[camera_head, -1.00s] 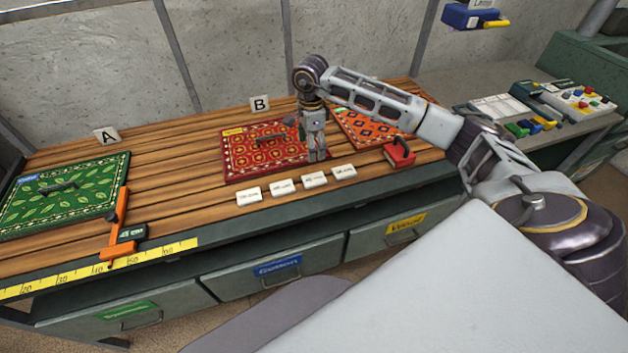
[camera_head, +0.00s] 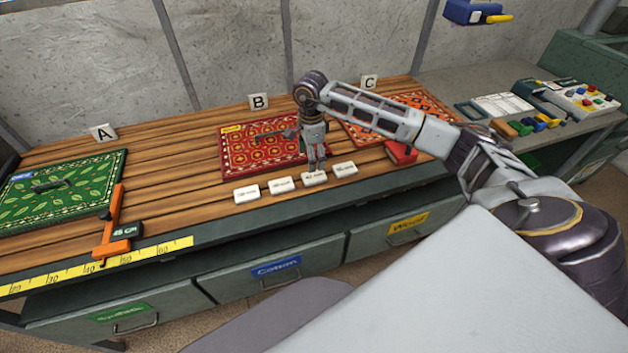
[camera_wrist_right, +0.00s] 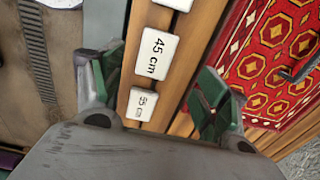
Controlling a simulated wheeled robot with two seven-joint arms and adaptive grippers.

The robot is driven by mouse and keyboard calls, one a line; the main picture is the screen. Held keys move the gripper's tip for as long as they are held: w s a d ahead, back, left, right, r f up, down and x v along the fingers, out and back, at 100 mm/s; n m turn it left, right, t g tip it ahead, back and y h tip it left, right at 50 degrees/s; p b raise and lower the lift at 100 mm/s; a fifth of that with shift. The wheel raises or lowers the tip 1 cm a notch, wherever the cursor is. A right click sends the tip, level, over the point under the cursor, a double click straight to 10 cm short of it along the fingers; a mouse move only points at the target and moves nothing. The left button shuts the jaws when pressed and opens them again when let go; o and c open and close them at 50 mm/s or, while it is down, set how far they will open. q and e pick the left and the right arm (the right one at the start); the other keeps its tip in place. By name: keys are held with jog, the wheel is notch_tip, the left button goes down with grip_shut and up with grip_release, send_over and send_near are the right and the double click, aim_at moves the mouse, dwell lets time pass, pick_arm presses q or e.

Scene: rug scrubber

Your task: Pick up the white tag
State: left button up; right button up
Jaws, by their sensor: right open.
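Several small white tags lie in a row along the front of the wooden bench top, including a left one (camera_head: 246,193), a second (camera_head: 281,185), a third (camera_head: 314,178) and a right one (camera_head: 345,170). My right gripper (camera_head: 316,165) is open and empty, pointing down just over the third tag. In the right wrist view, my open fingers (camera_wrist_right: 158,78) straddle the tag row. A tag reading "45 cm" (camera_wrist_right: 157,52) and a smaller-looking tag with blurry print (camera_wrist_right: 140,104) show between them. My left gripper is not in view.
A red patterned rug (camera_head: 240,150) with a dark handle lies behind the tags. A green rug (camera_head: 65,187) and an orange clamp-like gauge (camera_head: 112,225) are at left. An orange rug (camera_head: 420,102) and a red block (camera_head: 402,152) are at right. Bare planks lie between.

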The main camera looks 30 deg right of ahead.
aim_at(313, 176)
jog(key=shift+f+b, duration=0.35)
jog(key=shift+f, duration=0.95)
jog(key=shift+s+f+b, duration=0.1)
jog(key=shift+f+b, duration=0.2)
jog(key=shift+f, duration=0.05)
jog(key=f, duration=0.1)
jog(key=f+b, duration=0.1)
jog(key=shift+s+f, duration=0.25)
jog(key=shift+f, duration=0.1)
jog(key=shift+f+b, duration=0.45)
jog(key=shift+f, duration=0.45)
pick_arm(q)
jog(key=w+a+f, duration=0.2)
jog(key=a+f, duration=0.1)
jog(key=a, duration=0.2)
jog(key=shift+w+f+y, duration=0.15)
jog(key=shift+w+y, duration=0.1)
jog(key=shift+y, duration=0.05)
